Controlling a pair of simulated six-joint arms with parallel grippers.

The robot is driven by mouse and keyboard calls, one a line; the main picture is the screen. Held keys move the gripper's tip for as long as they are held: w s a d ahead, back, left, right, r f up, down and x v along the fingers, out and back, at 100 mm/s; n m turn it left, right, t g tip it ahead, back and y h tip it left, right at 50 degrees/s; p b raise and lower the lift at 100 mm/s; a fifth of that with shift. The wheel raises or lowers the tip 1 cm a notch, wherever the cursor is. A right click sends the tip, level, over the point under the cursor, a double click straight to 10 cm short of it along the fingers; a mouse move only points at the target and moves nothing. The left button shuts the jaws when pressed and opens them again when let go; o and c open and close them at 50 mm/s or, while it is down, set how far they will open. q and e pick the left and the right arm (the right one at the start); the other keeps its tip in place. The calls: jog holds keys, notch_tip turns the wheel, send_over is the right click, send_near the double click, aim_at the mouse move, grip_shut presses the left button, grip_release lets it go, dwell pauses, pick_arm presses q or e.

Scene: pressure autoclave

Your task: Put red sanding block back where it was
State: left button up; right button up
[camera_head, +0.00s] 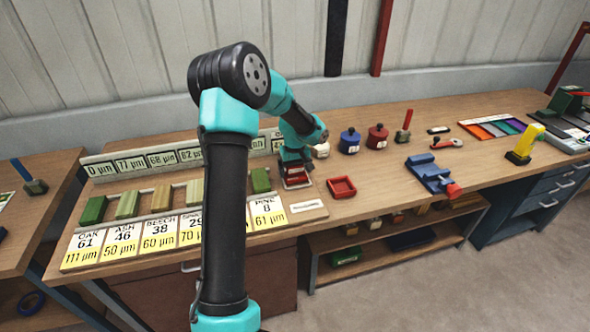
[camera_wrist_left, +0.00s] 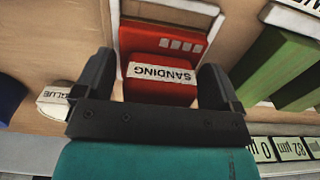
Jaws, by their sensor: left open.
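The red sanding block (camera_head: 296,181) sits at the right end of the sample board, beside the green and tan wood samples. In the left wrist view the red block (camera_wrist_left: 158,92) has a white label reading SANDING. A wider red part with small pale squares and a white border lies beyond the label. My left gripper (camera_head: 294,163) is right over the block and partly hides it. In the left wrist view my left gripper (camera_wrist_left: 157,72) is open, with one finger on each side of the labelled part. My right gripper is not in view.
An empty-looking red tray (camera_head: 341,187) lies just right of the block. A blue pot (camera_head: 349,141) and a red pot (camera_head: 377,137) stand behind it. A blue vise (camera_head: 430,174) is further right. Number cards (camera_head: 160,233) line the board's front. A white glue item (camera_wrist_left: 54,102) is near my left finger.

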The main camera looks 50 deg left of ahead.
pick_arm(q)
notch_tip(320, 180, up, 13)
dwell(0.6)
dwell(0.5)
